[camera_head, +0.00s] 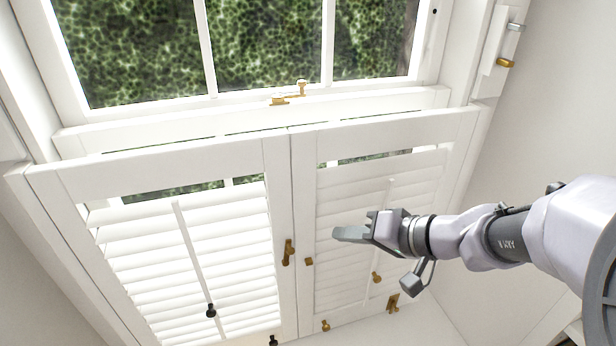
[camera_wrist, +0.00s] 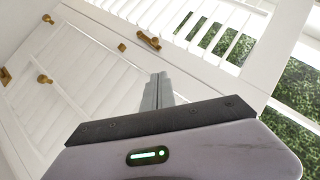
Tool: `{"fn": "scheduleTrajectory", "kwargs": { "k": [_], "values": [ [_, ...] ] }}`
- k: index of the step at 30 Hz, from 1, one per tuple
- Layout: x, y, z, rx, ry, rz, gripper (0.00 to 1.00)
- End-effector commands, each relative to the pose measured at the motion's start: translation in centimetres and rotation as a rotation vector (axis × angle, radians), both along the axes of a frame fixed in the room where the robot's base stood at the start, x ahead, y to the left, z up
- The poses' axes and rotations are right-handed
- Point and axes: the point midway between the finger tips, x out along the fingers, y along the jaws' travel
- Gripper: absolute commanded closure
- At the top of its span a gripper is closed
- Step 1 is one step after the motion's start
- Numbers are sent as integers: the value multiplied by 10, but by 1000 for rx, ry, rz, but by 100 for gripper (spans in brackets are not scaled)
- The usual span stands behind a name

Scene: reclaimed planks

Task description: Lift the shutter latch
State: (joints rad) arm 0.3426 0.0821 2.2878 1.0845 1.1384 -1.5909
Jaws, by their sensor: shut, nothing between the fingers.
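The brass shutter latch (camera_head: 288,252) sits on the inner stile of the left shutter panel (camera_head: 277,215), near the meeting edge. It stands roughly upright in the head view, apart from the small brass catch (camera_head: 308,261) on the right panel (camera_head: 305,200). In the wrist view the latch (camera_wrist: 148,40) is above my fingertips, with the catch (camera_wrist: 122,47) beside it. My gripper (camera_head: 338,234) is shut and empty, in front of the right panel, to the right of the latch and a little higher in the head view. It also shows in the wrist view (camera_wrist: 157,82).
Brass knobs (camera_head: 376,277) and (camera_head: 325,326) and a brass fitting (camera_head: 393,302) are on or near the lower right panel. A dark knob (camera_head: 210,310) is at lower left. A window catch (camera_head: 288,96) sits on the sill above. Slatted louvres fill both panels.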

Motion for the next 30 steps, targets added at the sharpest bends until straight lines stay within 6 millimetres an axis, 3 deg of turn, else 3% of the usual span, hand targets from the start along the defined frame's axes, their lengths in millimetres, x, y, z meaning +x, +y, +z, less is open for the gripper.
{"fn": "scheduleTrajectory", "kwargs": {
  "k": [11, 15, 30],
  "values": [
    [44, 57, -44, -2, 4, 5, 100],
    [37, 71, -61, -1, 5, 3, 100],
    [35, 80, -70, -4, 1, 3, 100]
  ]
}}
